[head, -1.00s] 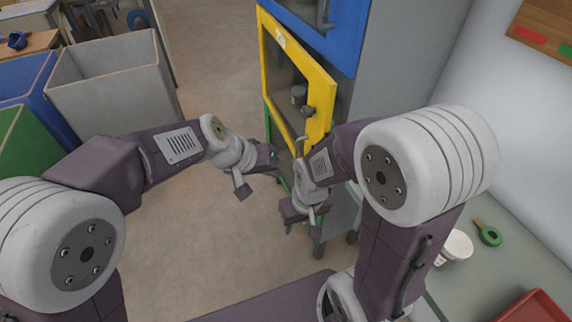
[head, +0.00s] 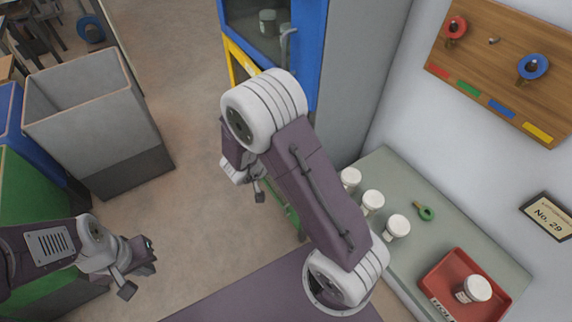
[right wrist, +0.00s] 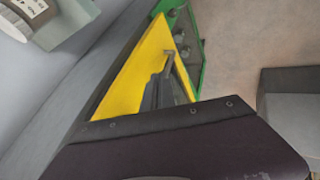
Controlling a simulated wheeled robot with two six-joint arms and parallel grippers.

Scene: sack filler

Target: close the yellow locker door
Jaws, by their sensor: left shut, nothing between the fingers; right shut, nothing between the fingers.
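The yellow locker door (head: 238,62) shows only as a strip below the blue door in the head view, mostly hidden behind my right arm. My right gripper (right wrist: 165,75) appears as dark fingers in front of that door, shut and empty; contact is unclear. In the head view my right arm hides most of it. My left gripper (head: 150,250) is at lower left, shut and empty, well away from the locker.
A blue door (head: 270,40) sits above. A green part (right wrist: 187,45) lies beyond the yellow one. An open grey bin (head: 100,130) stands left. White jars (head: 373,201) and a red tray (head: 440,285) are on the right counter. The floor between bins and locker is clear.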

